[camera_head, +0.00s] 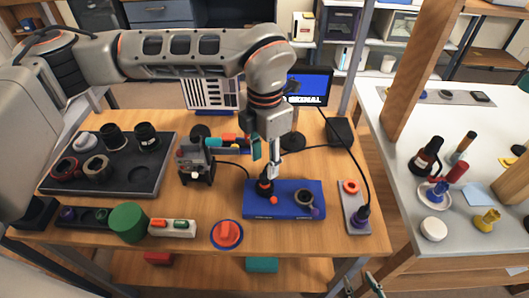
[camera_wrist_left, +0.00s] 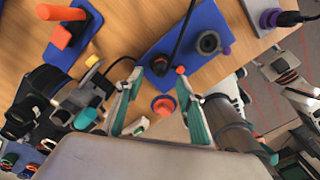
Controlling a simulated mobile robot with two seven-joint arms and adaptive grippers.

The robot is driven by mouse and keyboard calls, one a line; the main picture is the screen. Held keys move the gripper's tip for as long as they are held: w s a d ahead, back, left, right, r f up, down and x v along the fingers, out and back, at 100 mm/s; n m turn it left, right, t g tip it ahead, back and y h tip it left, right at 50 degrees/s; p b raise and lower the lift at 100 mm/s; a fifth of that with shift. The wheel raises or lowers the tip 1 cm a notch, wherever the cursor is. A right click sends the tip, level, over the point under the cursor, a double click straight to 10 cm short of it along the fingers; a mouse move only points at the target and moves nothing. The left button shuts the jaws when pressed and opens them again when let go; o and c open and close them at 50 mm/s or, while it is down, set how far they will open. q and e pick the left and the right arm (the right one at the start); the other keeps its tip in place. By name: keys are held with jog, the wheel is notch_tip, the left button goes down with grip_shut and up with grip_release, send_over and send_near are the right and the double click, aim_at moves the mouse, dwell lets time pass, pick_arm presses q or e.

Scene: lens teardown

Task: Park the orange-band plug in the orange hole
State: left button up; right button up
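The orange-band plug (camera_head: 265,186) is a black plug on a cable. It stands at the left end of the blue box (camera_head: 285,212); it also shows in the left wrist view (camera_wrist_left: 160,63). My left gripper (camera_head: 272,172) is at the plug, pointing down. In the left wrist view its teal fingers (camera_wrist_left: 161,75) are apart, with the plug between and just beyond the tips; I see no clear contact. The orange hole (camera_head: 350,186) is an orange ring at the far end of the grey strip (camera_head: 348,208) and looks empty. My right gripper (camera_head: 363,284) shows its parted tips at the bottom edge.
A purple-ringed plug (camera_head: 362,214) stands at the strip's near end, its cable running back. The blue box bears a red button (camera_head: 274,200) and a dark ring (camera_head: 304,197). An orange knob (camera_head: 228,232) and green cylinder (camera_head: 128,222) stand left. Table is clear between box and strip.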

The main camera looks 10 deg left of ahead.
aim_at(265, 175)
pick_arm(q)
jog(key=shift+f, duration=3.2)
grip_shut()
jog(key=c, duration=0.7)
grip_release()
grip_shut()
jog(key=shift+r+p, duration=0.6)
jog(key=shift+r, duration=0.4)
jog(key=shift+r+p, duration=1.1)
jog(key=shift+r, duration=1)
